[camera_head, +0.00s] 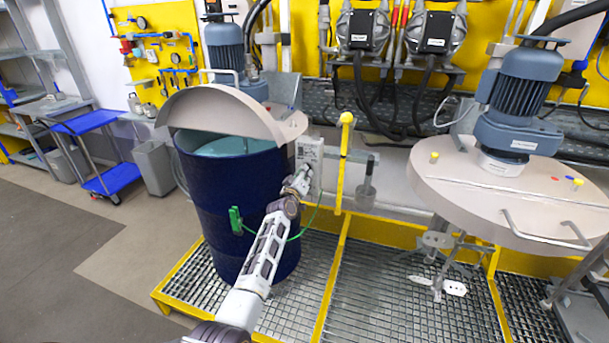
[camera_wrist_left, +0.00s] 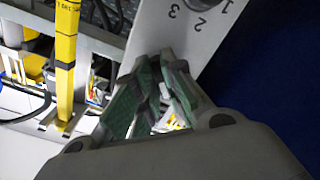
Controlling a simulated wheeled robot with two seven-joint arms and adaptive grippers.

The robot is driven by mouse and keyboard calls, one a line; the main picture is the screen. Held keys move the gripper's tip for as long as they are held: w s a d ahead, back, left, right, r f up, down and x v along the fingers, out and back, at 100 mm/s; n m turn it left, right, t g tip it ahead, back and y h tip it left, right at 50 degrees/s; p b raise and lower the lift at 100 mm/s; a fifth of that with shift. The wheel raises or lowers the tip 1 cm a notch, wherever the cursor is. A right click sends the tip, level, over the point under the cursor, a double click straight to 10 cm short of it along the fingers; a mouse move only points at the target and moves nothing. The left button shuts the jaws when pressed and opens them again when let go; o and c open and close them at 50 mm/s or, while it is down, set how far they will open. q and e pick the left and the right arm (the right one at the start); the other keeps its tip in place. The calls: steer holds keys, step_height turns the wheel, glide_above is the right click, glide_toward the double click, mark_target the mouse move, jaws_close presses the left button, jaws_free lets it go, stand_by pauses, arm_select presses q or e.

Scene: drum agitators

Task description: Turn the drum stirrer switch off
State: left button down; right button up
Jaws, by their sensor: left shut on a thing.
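The light grey switch box (camera_head: 309,153) is mounted to the right of the blue drum (camera_head: 235,195). In the left wrist view its panel (camera_wrist_left: 165,30) carries the numbers 1, 2 and 3 beside a dark round knob (camera_wrist_left: 195,4), cut by the top edge. My left gripper (camera_head: 301,178) is at the box's lower part. In the wrist view its green-padded fingers (camera_wrist_left: 162,62) are nearly together over the panel's lower end, apart from the knob. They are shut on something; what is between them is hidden. My right gripper is not in view.
A yellow upright bar (camera_head: 342,165) stands close right of the box. The drum's grey lid (camera_head: 225,108) and motor (camera_head: 226,48) are above it. A second stirrer lid (camera_head: 500,190) hangs at right over the grating (camera_head: 385,295). A green clamp with a cable (camera_head: 236,220) is on the drum.

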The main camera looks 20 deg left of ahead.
arm_select(q)
steer(key=shift+f, duration=0.1)
steer(key=c, duration=1.5)
jaws_free()
steer(key=shift+s, duration=0.1)
steer(key=shift+s, duration=0.15)
steer(key=s, duration=1.1)
steer(key=shift+s+a, duration=0.2)
steer(key=shift+s, duration=0.1)
